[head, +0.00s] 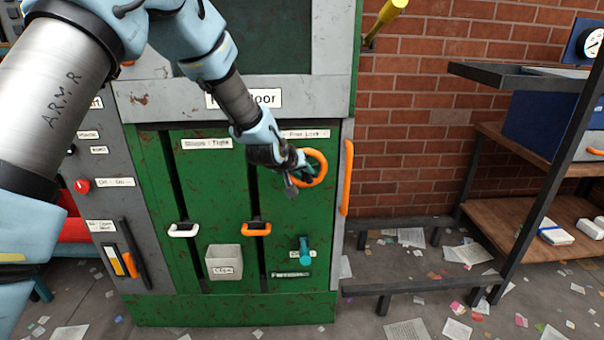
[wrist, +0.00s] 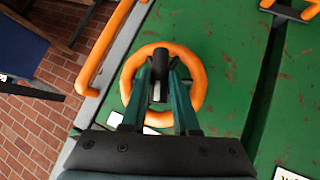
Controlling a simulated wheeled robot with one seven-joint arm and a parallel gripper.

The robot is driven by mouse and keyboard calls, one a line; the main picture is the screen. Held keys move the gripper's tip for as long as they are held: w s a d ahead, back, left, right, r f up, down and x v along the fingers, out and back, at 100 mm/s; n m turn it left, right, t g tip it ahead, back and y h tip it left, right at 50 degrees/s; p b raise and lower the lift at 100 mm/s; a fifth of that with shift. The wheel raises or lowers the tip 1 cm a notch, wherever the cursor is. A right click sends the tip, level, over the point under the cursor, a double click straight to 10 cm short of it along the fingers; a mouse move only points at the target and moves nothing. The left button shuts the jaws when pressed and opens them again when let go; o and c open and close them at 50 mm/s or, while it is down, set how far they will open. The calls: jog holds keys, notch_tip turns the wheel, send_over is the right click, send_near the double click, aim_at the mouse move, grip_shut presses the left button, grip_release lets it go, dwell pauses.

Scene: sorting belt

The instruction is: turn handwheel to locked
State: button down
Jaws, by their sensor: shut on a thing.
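The handwheel (head: 324,168) is an orange ring on the upper right of the green cabinet front, below a small white label. In the wrist view the orange ring (wrist: 197,92) faces me, with a grey hub in its middle. My gripper (head: 302,173) is at the wheel, its fingers overlapping the ring's left side in the head view. In the wrist view my gripper (wrist: 160,64) has its two teal fingers on either side of a dark grey part within the ring and is shut on it. The fingers hide part of the hub and ring.
An orange vertical bar handle (head: 347,178) stands just right of the wheel. A teal lever (head: 304,250), a grey bin (head: 224,262) and an orange pull handle (head: 257,229) are lower on the cabinet (head: 230,312). A dark metal shelf rack (head: 520,200) stands at right. Papers litter the floor.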

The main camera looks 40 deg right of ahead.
jog(key=y, duration=0.1)
jog(key=m+t+p, duration=0.1)
jog(key=y+p, duration=0.1)
jog(key=shift+s+d+r+m+t+y, duration=0.2)
jog(key=shift+d+m+t+y, duration=0.1)
jog(key=shift+m, duration=0.1)
jog(key=shift+a+p, duration=0.1)
jog(key=shift+p, duration=0.25)
jog(key=shift+f, duration=0.1)
jog(key=c, duration=0.7)
grip_release()
jog(key=b+v, duration=0.1)
jog(key=v, duration=0.9)
jog(key=shift+s+a+r+b, duration=0.15)
jog(key=shift+s+r+b, duration=0.1)
jog(key=shift+b, duration=0.05)
